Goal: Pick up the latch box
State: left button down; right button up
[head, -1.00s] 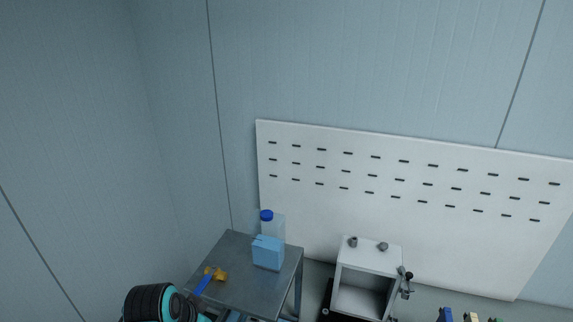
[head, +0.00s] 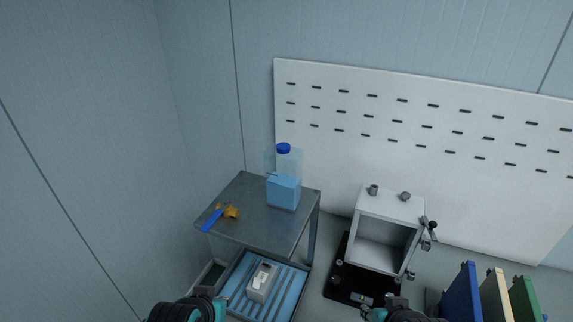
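Two things could be the latch box, and I cannot tell which one is meant. A grey open-fronted box (head: 390,205) stands on a black base plate, with a dark-knobbed lever on its right side and two small knobs on top. A small whitish box (head: 262,282) lies in a blue ribbed tray (head: 286,304) below the side table. My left arm's end (head: 190,308) is at the bottom edge, left of the tray. My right arm's end (head: 395,312) is at the bottom edge, below the black base plate. The fingers of both are cut off or unclear.
A grey side table (head: 255,226) holds a light-blue carton (head: 284,192), a clear container with a blue cap (head: 283,147), and a blue and yellow tool (head: 213,219). Blue, cream and green upright panels (head: 462,294) stand at right. A white slotted board (head: 420,125) is behind.

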aim_at(267, 277)
jog(key=k+l+u, duration=0.9)
jog(key=i+l, duration=0.1)
